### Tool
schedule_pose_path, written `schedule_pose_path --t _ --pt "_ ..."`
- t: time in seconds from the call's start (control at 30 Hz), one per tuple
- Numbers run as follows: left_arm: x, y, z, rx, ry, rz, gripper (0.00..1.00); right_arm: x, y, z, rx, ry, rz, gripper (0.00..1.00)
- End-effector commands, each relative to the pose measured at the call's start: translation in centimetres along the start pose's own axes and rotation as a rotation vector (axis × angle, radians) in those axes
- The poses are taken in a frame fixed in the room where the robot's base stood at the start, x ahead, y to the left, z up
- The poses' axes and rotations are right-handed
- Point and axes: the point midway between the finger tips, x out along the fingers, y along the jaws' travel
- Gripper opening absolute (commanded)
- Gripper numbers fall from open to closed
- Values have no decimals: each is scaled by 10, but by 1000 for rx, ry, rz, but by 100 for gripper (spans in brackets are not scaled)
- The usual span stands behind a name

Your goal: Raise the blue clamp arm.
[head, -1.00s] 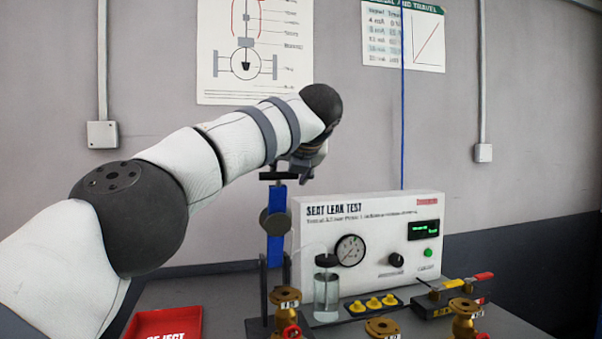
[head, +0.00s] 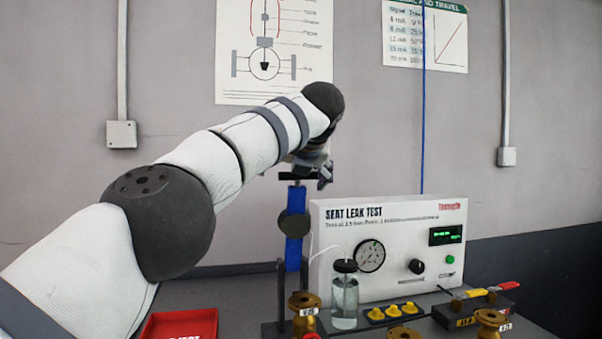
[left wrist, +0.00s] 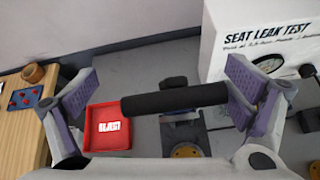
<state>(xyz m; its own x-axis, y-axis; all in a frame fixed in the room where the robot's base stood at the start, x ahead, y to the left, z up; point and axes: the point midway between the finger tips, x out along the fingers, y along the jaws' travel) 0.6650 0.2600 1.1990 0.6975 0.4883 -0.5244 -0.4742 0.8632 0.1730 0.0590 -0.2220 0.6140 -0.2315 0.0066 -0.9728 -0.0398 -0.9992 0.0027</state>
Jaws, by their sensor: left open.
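The blue clamp arm (head: 294,245) stands upright on its stand, left of the seat leak test box in the head view. A dark crossbar handle (head: 292,176) tops it. In the left wrist view the black handle (left wrist: 174,98) lies crosswise between the spread fingers. My left gripper (head: 318,172) is open at the handle, partly hidden behind my own wrist. Its purple-padded fingers also show in the left wrist view (left wrist: 168,92). Whether either pad touches the handle I cannot tell. My right gripper is in neither view.
The white seat leak test box (head: 395,235) stands right of the clamp, with a glass bottle (head: 344,300) before it. A red reject tray (head: 190,325) lies at left. Brass valves (head: 304,308) stand at the front edge of the view.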

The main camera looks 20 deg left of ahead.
Motion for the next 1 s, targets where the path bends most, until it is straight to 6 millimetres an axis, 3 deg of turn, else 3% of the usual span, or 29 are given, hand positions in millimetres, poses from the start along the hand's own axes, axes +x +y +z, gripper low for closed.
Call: schedule_pose_path --t 0.43,0.57,0.8,1.0 --pt "-12 -3 4 0 -9 -12 91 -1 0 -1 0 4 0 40" --pt "-37 -1 5 2 -12 -12 91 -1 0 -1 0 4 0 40" --pt "-101 1 3 -1 -11 -7 91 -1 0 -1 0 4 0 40" --pt "-123 2 2 -2 -6 -4 91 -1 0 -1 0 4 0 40"
